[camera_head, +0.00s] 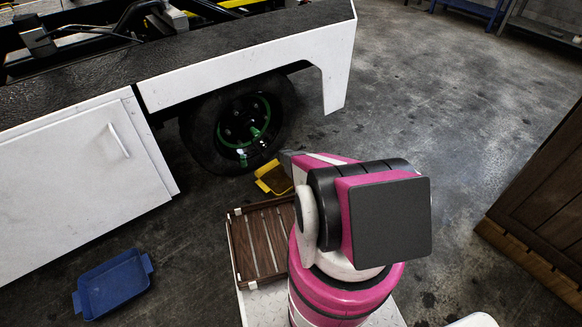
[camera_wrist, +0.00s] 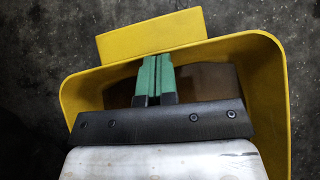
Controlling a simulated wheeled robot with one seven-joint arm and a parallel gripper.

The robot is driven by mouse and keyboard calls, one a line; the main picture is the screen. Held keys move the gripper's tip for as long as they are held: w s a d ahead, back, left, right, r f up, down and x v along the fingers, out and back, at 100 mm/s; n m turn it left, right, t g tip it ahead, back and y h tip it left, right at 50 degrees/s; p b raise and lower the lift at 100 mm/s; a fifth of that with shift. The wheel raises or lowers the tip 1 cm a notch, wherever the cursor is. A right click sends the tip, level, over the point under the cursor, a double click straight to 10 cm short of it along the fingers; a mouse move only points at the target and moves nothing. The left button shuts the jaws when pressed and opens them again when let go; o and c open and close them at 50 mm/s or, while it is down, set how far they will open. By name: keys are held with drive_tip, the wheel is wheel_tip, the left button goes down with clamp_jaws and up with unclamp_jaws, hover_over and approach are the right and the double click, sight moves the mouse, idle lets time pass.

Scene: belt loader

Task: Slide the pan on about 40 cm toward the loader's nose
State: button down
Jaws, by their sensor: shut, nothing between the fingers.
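The yellow pan (camera_head: 273,178) lies on the floor beside the loader's wheel, partly hidden by my arm. In the wrist view the yellow pan (camera_wrist: 270,75) fills most of the picture, with a flat yellow tab (camera_wrist: 150,35) on its far side and dark brown liquid (camera_wrist: 206,82) inside. My gripper (camera_wrist: 154,66) is shut and empty, its green fingers together over the pan, with their tips at the inside of the wall by the tab. I cannot tell whether they touch it. My arm hides the gripper in the head view.
The white loader (camera_head: 70,190) stands at left and top, its black wheel (camera_head: 240,122) close to the pan. A blue tray (camera_head: 113,283) lies at lower left. A slatted wooden tray (camera_head: 240,248) is beside my arm. A brown wooden crate (camera_head: 545,200) stands at right.

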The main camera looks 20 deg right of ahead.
drive_tip(key=w+d, duration=0.3)
drive_tip(key=d, duration=0.6)
drive_tip(key=w+d, duration=0.4)
drive_tip(key=d, duration=0.5)
drive_tip(key=w+d, duration=0.3)
drive_tip(key=d, duration=0.6)
drive_tip(key=shift+w+d+f, duration=0.1)
drive_tip(key=shift+w+d, duration=0.05)
drive_tip(key=shift+d, duration=0.35)
drive_tip(key=shift+a, duration=0.25)
wheel_tip(320, 180, up, 5)
drive_tip(key=w+d, duration=0.3)
drive_tip(key=d, duration=0.6)
drive_tip(key=w+d, duration=0.4)
drive_tip(key=d, duration=0.6)
